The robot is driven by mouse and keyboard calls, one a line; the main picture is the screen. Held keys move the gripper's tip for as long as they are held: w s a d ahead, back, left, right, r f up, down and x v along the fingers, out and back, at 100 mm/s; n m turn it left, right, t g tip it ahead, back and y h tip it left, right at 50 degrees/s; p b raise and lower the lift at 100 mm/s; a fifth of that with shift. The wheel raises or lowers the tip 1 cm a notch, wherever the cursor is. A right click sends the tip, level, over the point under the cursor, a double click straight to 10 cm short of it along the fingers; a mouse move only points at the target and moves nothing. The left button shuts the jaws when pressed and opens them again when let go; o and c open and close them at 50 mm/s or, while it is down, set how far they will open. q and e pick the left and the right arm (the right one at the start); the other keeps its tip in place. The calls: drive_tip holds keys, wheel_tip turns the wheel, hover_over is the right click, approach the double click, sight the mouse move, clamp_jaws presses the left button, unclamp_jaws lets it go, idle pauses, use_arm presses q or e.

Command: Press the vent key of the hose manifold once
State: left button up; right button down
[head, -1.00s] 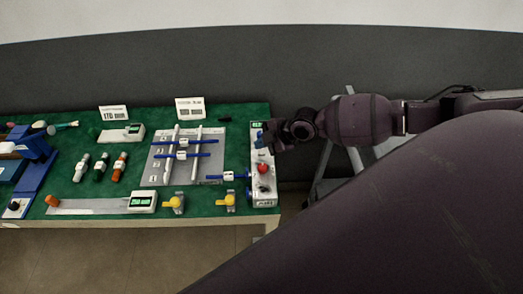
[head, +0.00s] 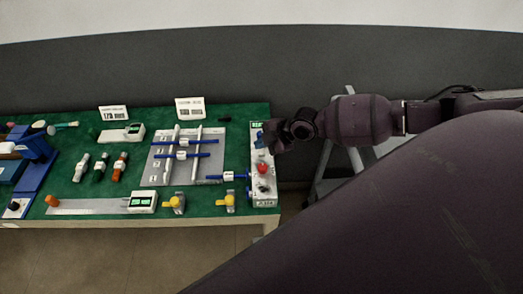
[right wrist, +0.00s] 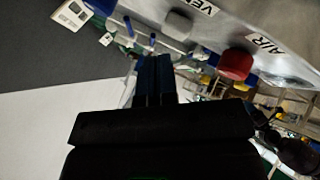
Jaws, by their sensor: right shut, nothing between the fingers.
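The hose manifold (head: 267,200) is a light upright-labelled box along the right edge of the green mat, with a red key (head: 262,168) on it. In the right wrist view its panel (right wrist: 290,62) fills the top right. There a grey key (right wrist: 178,24) sits beside a label starting "VE", cut off by the frame, and the red key (right wrist: 235,63) sits beside "AIR". My right gripper (head: 267,138) is over the manifold's far end, and hides part of it. Its fingers (right wrist: 153,62) are shut and empty, apart from the grey key in the picture. My left gripper is not in view.
A grey plate (head: 160,170) with rods and blue bars lies left of the manifold. Yellow valves (head: 229,199) stand along the front edge. A blue-ended fitting (head: 228,176) lies close to the manifold's left side. The floor right of the table is clear beside a grey stand (head: 325,165).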

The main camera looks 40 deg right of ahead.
sight(262, 153)
drive_tip(key=shift+f, duration=0.1)
idle(0.4)
drive_tip(key=shift+f+b, duration=0.3)
drive_tip(key=shift+b, duration=0.15)
drive_tip(key=shift+f+b, duration=0.4)
drive_tip(key=shift+f, duration=0.1)
idle(0.7)
drive_tip(key=shift+r, duration=0.1)
drive_tip(key=shift+r+p, duration=0.55)
drive_tip(key=shift+r, duration=0.3)
drive_tip(key=shift+r+p, duration=2)
drive_tip(key=shift+r, duration=0.5)
drive_tip(key=shift+f, duration=0.1)
